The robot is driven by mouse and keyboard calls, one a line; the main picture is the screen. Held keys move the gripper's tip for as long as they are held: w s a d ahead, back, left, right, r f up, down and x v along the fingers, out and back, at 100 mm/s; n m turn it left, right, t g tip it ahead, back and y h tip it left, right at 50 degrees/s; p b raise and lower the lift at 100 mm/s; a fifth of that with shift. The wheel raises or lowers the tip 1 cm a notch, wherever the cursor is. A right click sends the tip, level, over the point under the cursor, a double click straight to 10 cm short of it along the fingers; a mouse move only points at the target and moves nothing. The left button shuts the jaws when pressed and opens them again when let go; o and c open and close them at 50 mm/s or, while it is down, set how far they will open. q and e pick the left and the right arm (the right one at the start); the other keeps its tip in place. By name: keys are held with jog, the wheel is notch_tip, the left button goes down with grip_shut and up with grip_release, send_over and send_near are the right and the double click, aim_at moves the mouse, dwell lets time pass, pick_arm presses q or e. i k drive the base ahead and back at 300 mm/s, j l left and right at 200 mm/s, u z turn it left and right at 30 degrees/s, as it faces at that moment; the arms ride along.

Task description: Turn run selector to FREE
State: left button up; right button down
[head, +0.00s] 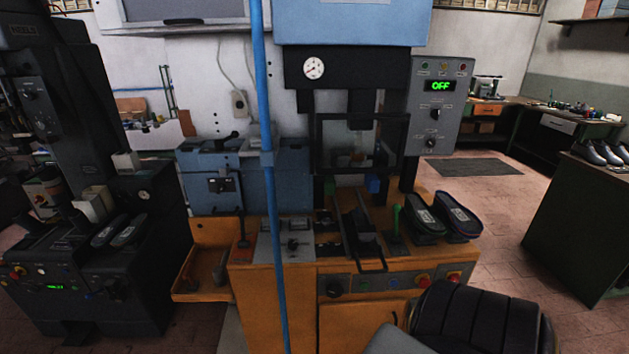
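A heel press with a blue head (350,22) and an orange base (260,300) stands in the middle of the head view. A grey control panel (438,105) on its right side has a green display (440,86) reading OFF. Another black knob (333,288) sits on the press's front strip. The labels are too small to read, so I cannot tell which knob is the run selector. Neither of my grippers is in view.
A blue vertical pole (263,120) crosses the view left of the press. A pair of black shoes (456,224) rests at the table's right. A dark machine (90,260) stands left. A black padded shape (480,320) fills the lower right. Floor shows between press and green bench (580,230).

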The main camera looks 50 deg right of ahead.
aim_at(334, 290)
jog(key=z, duration=1.85)
